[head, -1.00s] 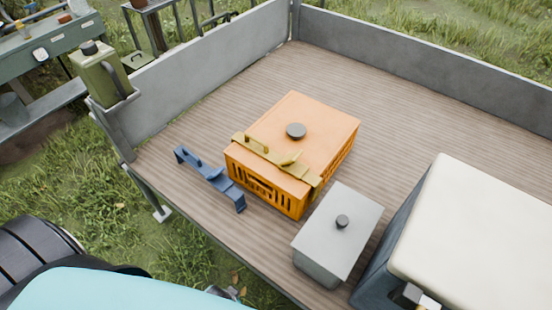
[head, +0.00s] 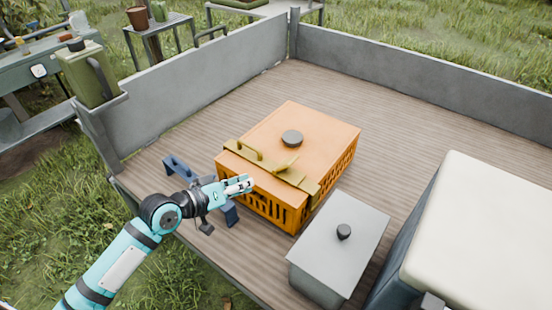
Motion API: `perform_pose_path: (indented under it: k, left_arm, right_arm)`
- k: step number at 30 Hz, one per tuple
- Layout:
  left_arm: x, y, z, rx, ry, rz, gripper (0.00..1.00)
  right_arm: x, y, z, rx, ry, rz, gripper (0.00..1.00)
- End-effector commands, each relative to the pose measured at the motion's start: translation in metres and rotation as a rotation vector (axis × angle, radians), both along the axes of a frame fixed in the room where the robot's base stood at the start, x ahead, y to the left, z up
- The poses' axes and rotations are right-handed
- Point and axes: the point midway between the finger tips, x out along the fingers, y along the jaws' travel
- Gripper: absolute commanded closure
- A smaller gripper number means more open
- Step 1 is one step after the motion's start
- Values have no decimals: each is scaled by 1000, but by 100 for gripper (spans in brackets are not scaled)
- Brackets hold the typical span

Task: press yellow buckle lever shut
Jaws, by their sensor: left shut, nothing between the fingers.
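The yellow buckle strap (head: 262,166) lies across the near part of the lid of the orange crate (head: 300,150). Its lever (head: 287,163) sticks up at a slant from the strap, to the right of its middle. My left gripper (head: 250,183) is shut and empty. In the picture it overlaps the crate's near left side, just below the strap and left of the lever; whether it touches the crate I cannot tell. My right gripper is not in view.
A blue buckle strap (head: 178,167) lies on the truck bed left of the crate, partly behind my left arm. A grey lidded box (head: 337,240) and a large white-topped box (head: 480,230) stand to the right. The bed behind the crate is clear.

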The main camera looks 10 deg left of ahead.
Motion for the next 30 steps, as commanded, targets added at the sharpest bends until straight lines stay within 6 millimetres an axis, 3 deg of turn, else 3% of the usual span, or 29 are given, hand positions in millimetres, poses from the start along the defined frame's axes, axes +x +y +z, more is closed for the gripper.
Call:
perform_pose_path:
  k: [3, 6, 9, 22, 30]
  left_arm:
    - [19, 8, 42, -124, -65, 13, 100]
    - [26, 12, 63, -191, -89, 18, 100]
    - [28, 14, 72, -221, -99, 21, 100]
    - [35, 11, 72, -225, -100, 23, 100]
    - [74, -16, 67, -227, -99, 20, 100]
  right_arm:
    - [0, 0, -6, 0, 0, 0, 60]
    - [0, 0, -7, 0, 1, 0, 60]
    - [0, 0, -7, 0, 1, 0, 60]
    - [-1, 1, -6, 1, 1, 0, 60]
    - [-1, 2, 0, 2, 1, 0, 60]
